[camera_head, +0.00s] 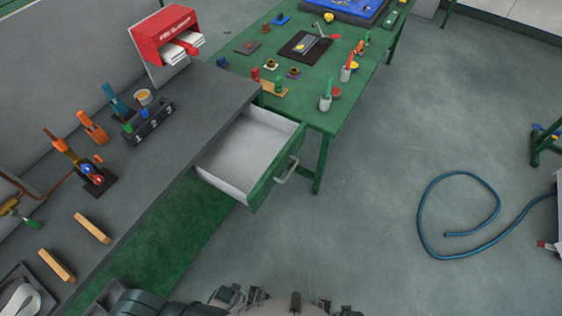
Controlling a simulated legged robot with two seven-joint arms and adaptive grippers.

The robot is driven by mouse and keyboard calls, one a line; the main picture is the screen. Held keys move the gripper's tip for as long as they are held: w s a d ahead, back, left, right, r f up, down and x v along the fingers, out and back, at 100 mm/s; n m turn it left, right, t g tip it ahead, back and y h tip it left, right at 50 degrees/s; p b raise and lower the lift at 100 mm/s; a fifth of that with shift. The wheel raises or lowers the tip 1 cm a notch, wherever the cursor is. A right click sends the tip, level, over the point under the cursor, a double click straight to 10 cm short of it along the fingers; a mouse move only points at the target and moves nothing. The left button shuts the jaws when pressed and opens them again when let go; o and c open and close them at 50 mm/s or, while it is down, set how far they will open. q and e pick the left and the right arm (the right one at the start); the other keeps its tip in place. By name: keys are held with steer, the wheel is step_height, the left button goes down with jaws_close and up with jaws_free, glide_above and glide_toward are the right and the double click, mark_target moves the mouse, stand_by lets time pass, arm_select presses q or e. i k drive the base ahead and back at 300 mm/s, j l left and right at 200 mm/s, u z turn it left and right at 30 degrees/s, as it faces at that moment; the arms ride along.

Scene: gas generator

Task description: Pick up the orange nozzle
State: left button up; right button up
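An orange nozzle-like piece (92,127) stands tilted on the grey bench at the left, between a blue piece (115,100) of similar shape and a taller orange-brown tool (62,148). I take it for the orange nozzle, but its fine shape is too small to make out. Dark parts of mine (238,295) show at the bottom edge, and may be my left gripper; its fingers cannot be told apart. They are far from the orange piece, with bench and floor between. My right gripper is not clearly in view. Nothing is seen touching the orange piece.
A black numbered block (148,125) stands right of the orange piece, a dark holder (95,178) below it. Two wooden bars (92,228) lie nearer. A blue hose (425,205) lies on the floor.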

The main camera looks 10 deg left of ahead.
mark_target(61, 145)
steer(key=u, duration=2.05)
steer(key=i+j+z, duration=0.1)
steer(key=j+z, duration=0.35)
steer(key=i+j+z, duration=0.1)
steer(key=j+z, duration=0.2)
steer(key=z, duration=0.15)
